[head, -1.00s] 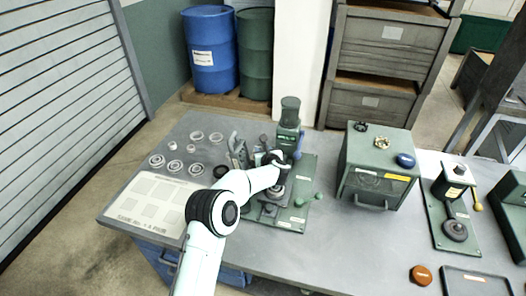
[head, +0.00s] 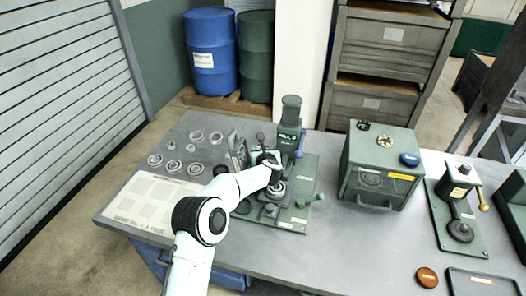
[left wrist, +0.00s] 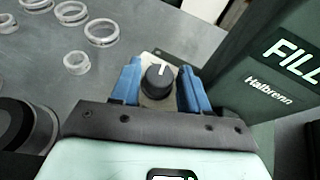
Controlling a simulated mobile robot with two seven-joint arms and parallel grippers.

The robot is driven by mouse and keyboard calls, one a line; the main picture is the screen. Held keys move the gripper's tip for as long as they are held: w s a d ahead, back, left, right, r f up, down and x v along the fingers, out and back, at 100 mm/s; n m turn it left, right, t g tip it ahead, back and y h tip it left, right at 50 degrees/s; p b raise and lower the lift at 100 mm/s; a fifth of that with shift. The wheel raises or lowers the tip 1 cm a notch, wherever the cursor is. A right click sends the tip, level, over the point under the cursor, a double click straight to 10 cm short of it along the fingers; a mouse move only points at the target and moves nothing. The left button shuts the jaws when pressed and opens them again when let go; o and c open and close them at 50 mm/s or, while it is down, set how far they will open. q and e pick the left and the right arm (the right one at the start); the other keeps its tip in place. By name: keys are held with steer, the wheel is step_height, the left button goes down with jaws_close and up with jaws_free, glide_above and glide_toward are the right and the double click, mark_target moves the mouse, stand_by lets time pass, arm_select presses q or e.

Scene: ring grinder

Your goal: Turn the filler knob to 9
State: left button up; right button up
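The filler knob (left wrist: 158,80), black with a white pointer mark, shows in the left wrist view on a pale plate; its pointer is toward the top of the picture. No numbers around it can be read. The blue fingers of my left gripper (left wrist: 163,88) are apart, one on each side of the knob. I cannot tell whether they touch it. The green filler machine (left wrist: 260,85), marked FILL and Halbrenn, rises to the right. In the head view the machine (head: 289,130) stands behind my left gripper (head: 270,163), and the knob is hidden. My right gripper is not in view.
Several metal rings (head: 196,137) lie on the grey bench (head: 165,150) to the left, by a pale marked sheet (head: 150,203). A small press (head: 458,205) stands farther right.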

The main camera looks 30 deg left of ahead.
arm_select(q)
steer(key=b+v, duration=0.2)
steer(key=v, duration=0.2)
steer(key=shift+s+d, duration=0.15)
steer(key=shift+s, duration=0.05)
steer(key=b+v, duration=0.2)
steer(key=v, duration=0.6)
steer(key=shift+s+d+r, duration=0.25)
steer(key=shift+s, duration=0.05)
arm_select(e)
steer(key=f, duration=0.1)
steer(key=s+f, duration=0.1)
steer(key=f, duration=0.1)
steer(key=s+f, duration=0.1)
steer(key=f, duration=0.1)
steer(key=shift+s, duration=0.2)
arm_select(q)
steer(key=shift+o, duration=0.3)
